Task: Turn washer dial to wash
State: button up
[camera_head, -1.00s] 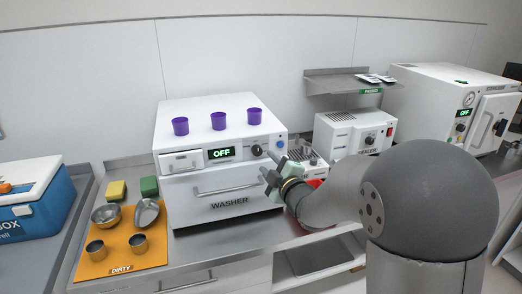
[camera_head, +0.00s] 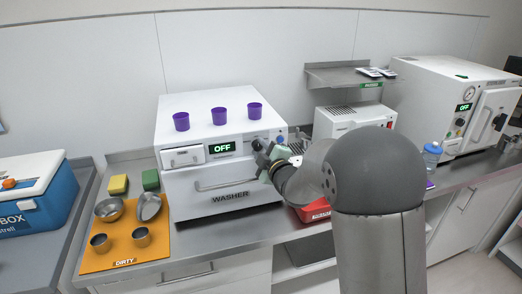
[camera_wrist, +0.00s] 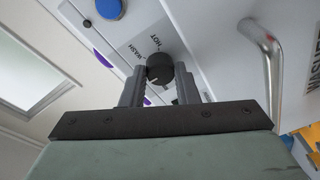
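The washer (camera_head: 225,180) is a white box on the counter; its display (camera_head: 222,147) reads OFF. Its black dial (camera_head: 257,144) is on the front panel right of the display, partly covered by my gripper (camera_head: 264,156). In the wrist view the dial (camera_wrist: 160,66) lies between the fingertips of my gripper (camera_wrist: 160,82). A short white mark shows on the dial, and the labels WASH and HOT are printed beside it. The fingers stand apart on either side of the dial; whether they touch it is unclear.
A blue button (camera_wrist: 109,8) is near the dial. Purple cups (camera_head: 219,115) stand on the washer. A red container (camera_head: 313,210) lies beside the washer, under my arm. An orange mat (camera_head: 150,255) with metal bowls and cups is at the left. A blue bottle (camera_head: 431,154) stands at the right.

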jog(key=shift+f+b, duration=0.15)
jog(key=shift+b, duration=0.15)
jog(key=m+b, duration=0.1)
jog(key=b, duration=0.1)
jog(key=m+b, duration=0.1)
jog(key=b, duration=0.1)
jog(key=shift+f+b, duration=0.3)
jog(key=shift+b, duration=0.05)
jog(key=m+b, duration=0.3)
jog(key=b, duration=0.1)
jog(key=shift+t, duration=0.4)
jog(key=m+b, duration=0.4)
jog(key=b, duration=0.1)
jog(key=shift+m+t, duration=0.3)
jog(key=shift+a+r+m+t+h+b, duration=0.15)
jog(key=shift+m+t+h+b, duration=0.25)
jog(key=shift+m+b, duration=0.95)
jog(key=shift+m, duration=0.25)
jog(key=o, duration=0.7)
jog(key=shift+r, duration=0.1)
